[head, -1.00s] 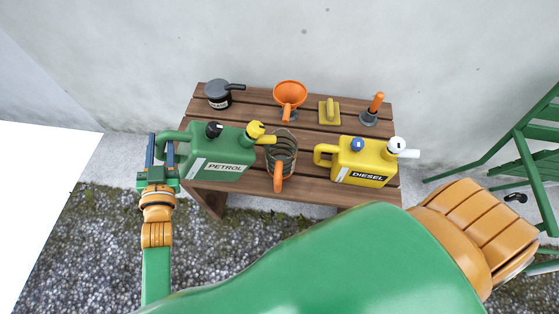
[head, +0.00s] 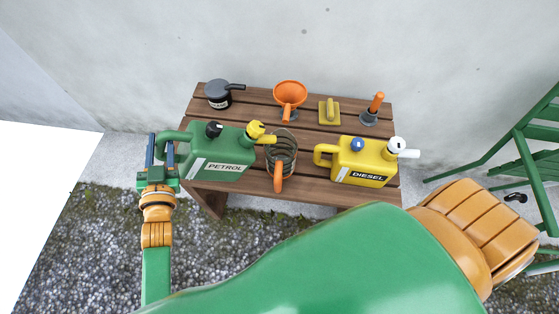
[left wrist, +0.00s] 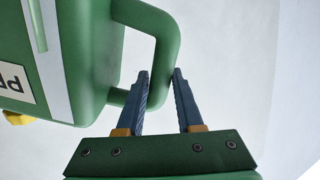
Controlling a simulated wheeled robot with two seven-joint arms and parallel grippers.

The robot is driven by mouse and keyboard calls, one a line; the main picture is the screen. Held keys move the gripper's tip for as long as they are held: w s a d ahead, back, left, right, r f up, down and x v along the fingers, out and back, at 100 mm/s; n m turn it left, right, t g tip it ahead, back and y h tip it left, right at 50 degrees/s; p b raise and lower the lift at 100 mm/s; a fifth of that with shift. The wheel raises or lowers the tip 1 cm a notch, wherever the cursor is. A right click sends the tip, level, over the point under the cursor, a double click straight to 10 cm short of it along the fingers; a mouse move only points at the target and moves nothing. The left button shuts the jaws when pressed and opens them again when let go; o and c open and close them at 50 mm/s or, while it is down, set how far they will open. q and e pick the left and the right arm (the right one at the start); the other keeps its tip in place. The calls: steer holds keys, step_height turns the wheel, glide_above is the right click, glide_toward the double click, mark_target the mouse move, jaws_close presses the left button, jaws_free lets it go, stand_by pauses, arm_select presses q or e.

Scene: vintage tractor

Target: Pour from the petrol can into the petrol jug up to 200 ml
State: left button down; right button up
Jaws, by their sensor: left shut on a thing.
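The green petrol can (head: 203,150) with a black cap and yellow spout is at the left end of the bench, roughly upright. I cannot tell whether its base touches the boards. Its spout points right, over or close to the rim of a clear ringed jug (head: 283,160) with an orange handle, which looks like the petrol jug. Any liquid level in it is too small to read. My left gripper (head: 160,152) is shut on the can's handle; the left wrist view shows its blue fingers (left wrist: 161,88) on either side of the handle (left wrist: 165,45). My right gripper is out of view.
The slatted wooden bench (head: 310,190) also holds a yellow diesel can (head: 350,160) right of the jug. Behind stand a dark pot (head: 218,95), an orange funnel (head: 290,93), a yellow block (head: 329,111) and an orange-handled tool (head: 373,106). A green chair (head: 530,150) stands right.

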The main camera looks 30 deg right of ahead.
mark_target(160, 135)
arm_select(q)
steer(key=shift+d+r+p, duration=0.1)
steer(key=shift+r+p, duration=0.2)
steer(key=shift+r, duration=0.1)
steer(key=shift+d+r, duration=0.1)
steer(key=shift+r, duration=0.15)
steer(key=shift+r+m+p, duration=0.15)
steer(key=shift+m+p, duration=0.15)
steer(key=shift+p, duration=0.1)
stand_by(1.5)
steer(key=shift+d+r+p, duration=0.2)
steer(key=shift+r+p, duration=0.1)
steer(key=shift+p, duration=0.05)
steer(key=shift+s+d+r+m+p, duration=0.1)
steer(key=shift+r+m+p, duration=0.2)
stand_by(1.5)
steer(key=shift+d+r, duration=0.1)
steer(key=shift+r, duration=0.05)
steer(key=shift+d+r+p, duration=0.1)
steer(key=shift+r+p, duration=0.2)
steer(key=shift+p, duration=0.15)
stand_by(2.7)
